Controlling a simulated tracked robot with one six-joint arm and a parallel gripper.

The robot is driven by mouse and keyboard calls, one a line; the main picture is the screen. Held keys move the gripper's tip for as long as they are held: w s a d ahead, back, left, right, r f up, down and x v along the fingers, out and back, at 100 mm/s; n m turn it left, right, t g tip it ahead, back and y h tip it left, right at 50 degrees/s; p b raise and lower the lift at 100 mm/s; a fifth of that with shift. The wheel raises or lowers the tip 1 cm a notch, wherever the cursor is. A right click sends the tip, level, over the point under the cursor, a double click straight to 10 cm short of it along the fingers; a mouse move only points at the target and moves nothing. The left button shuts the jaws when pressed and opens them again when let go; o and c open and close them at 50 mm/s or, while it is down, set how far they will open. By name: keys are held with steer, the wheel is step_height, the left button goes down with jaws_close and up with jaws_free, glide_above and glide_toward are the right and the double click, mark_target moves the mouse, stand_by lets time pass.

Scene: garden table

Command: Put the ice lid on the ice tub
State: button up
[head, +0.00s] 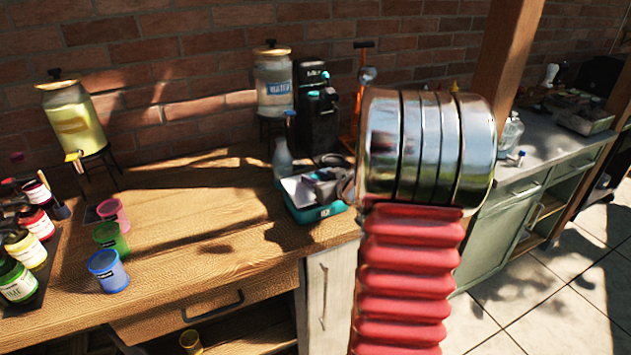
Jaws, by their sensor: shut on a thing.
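I see neither the ice lid nor the ice tub for certain in the head view. My own arm, a red ribbed sleeve with a large shiny metal joint on top, fills the right middle of the view and covers what is behind it. My gripper is not in view, so what it holds does not show.
A wooden counter (190,235) carries a yellow drink dispenser (78,125), a water dispenser (273,85), a black machine (315,105), a teal bin (318,213), and pink, green and blue cups (108,270). Sauce bottles (20,280) stand left. Its middle is clear.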

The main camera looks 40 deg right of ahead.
steer(key=shift+f, duration=0.4)
steer(key=shift+f, duration=0.45)
steer(key=o, duration=1.1)
steer(key=shift+r, duration=0.15)
steer(key=shift+r, duration=0.3)
steer(key=shift+s+r, duration=0.15)
steer(key=shift+s, duration=0.15)
steer(key=v, duration=1.1)
steer(key=shift+s+a, duration=0.15)
